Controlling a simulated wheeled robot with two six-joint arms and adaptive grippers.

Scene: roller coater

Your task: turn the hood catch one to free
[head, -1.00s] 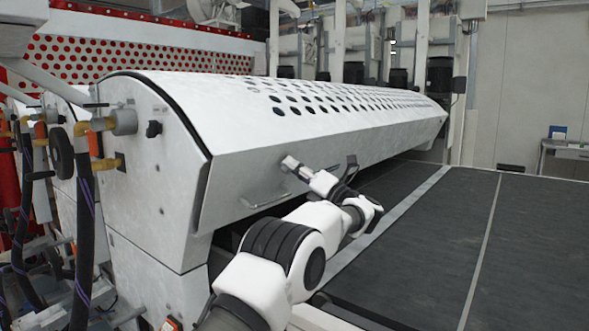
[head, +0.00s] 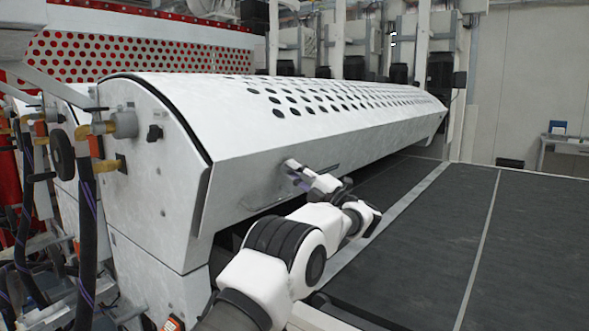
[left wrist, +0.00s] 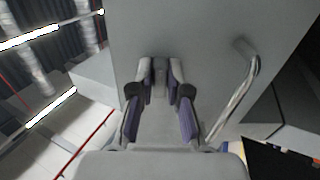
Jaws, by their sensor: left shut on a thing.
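The white hood (head: 330,125) of the coater spans the middle of the head view, with rows of dark holes along its top. My left gripper (head: 290,166) is at the hood's sloping front face. In the left wrist view its fingers (left wrist: 160,72) are close together, with their tips against the pale face. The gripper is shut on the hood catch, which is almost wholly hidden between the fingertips. Its turn position cannot be told. My right gripper is not in view.
A bar handle (left wrist: 236,92) stands on the hood face beside the fingers. A dark conveyor bed (head: 430,240) lies below and right of the hood. Hoses and fittings (head: 85,190) crowd the left end. A black knob (head: 154,133) sits on the end plate.

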